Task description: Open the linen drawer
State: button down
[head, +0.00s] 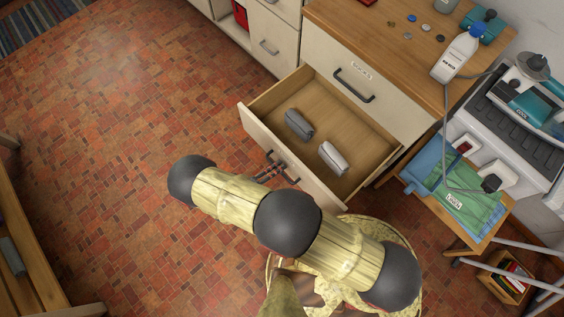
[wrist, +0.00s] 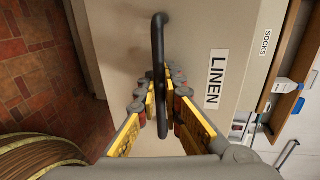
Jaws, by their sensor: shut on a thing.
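The linen drawer (head: 258,132) stands well open from the wooden-topped cabinet in the head view. Its inside shows, with a dark grey folded cloth (head: 298,125) and a lighter grey one (head: 333,157) on its floor. In the wrist view its cream front (wrist: 115,50) bears a LINEN label (wrist: 215,80). A dark bar handle (wrist: 158,40) runs between my gripper's fingers. My gripper (wrist: 160,95) is shut on this handle. In the head view, my gripper (head: 274,172) is at the drawer front, partly hidden by my arm.
Above is a closed drawer (head: 372,95), with a SOCKS label (wrist: 265,46) in the wrist view. A white bottle (head: 459,53) and several small discs are on the cabinet top (head: 385,50). A small table (head: 410,176) with folded cloths stands at right. Tiled floor (head: 110,130) is clear at left.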

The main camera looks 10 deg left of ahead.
jog(key=shift+s+a, duration=0.15)
jog(key=shift+s, duration=0.05)
jog(key=c, duration=2.1)
grip_release()
jog(key=shift+o, duration=0.6)
jog(key=v, duration=0.7)
jog(key=shift+s, duration=0.15)
jog(key=shift+a, duration=0.15)
